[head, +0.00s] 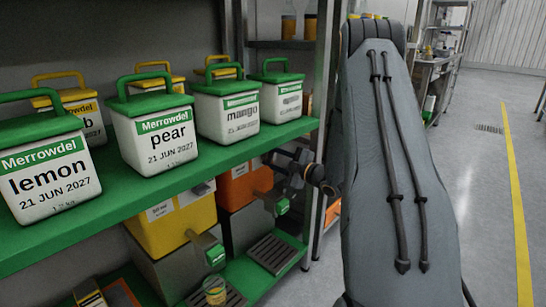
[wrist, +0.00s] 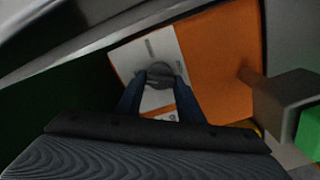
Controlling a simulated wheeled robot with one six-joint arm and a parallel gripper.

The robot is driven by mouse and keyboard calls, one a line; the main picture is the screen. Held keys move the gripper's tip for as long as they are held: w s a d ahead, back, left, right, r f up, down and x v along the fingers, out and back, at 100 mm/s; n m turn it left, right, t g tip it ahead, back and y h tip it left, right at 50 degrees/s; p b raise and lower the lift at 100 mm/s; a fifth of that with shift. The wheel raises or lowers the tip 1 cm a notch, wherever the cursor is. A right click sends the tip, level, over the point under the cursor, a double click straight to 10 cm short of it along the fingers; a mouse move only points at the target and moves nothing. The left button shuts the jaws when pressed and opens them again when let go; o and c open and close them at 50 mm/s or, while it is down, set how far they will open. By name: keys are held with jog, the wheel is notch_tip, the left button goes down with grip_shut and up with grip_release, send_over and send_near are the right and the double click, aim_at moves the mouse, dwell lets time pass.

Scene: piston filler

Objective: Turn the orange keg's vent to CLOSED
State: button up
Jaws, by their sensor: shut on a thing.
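The orange keg (head: 234,190) stands on the lower shelf in the head view, right of a yellow keg, partly hidden by my arm. In the wrist view the orange keg (wrist: 222,62) fills the upper right. Its white label plate (wrist: 125,59) carries a dark round vent knob (wrist: 159,75). My gripper (wrist: 161,84) has its two fingers on either side of the knob, shut on it. My gripper also shows in the head view (head: 285,182), in front of the keg's face. The vent's markings are too small to read.
A yellow keg (head: 172,222) stands left of the orange one. The green upper shelf (head: 214,155) runs close above, bearing several white tubs with green lids. A tap with a green end (head: 282,205) juts from the orange keg. Open floor (head: 483,210) lies right.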

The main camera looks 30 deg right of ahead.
jog(key=n, duration=0.5)
jog(key=shift+a+f+n, duration=0.1)
jog(key=shift+f+n, duration=0.05)
jog(key=shift+n, duration=0.25)
jog(key=shift+p, duration=0.3)
jog(key=o, duration=1.1)
jog(key=shift+c, duration=0.2)
jog(key=p+v, duration=0.2)
jog(key=v, duration=0.5)
jog(key=shift+s, duration=0.4)
